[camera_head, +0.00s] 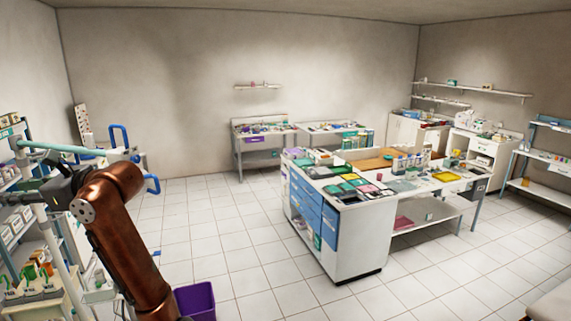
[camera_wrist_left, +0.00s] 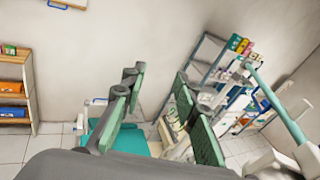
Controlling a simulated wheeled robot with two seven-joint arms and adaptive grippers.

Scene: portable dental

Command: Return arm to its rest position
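My copper-coloured left arm (camera_head: 125,245) rises from the bottom left of the head view and bends left at its upper joint. A dark part of it shows at the far left, overlapping the shelving and a pale dental unit; the fingertips cannot be made out there. In the left wrist view my left gripper (camera_wrist_left: 165,98) is open, its two green-padded fingers apart with nothing between them. A teal chair seat (camera_wrist_left: 118,138) lies beyond the fingers. My right arm and gripper are not in view.
Stocked shelving (camera_head: 14,240) stands close on the left, with a teal-topped pole (camera_head: 75,149) near my arm. A purple bin (camera_head: 195,300) is at the bottom. A white island counter (camera_head: 345,245) stands centre right. Tiled floor (camera_head: 235,255) between is clear.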

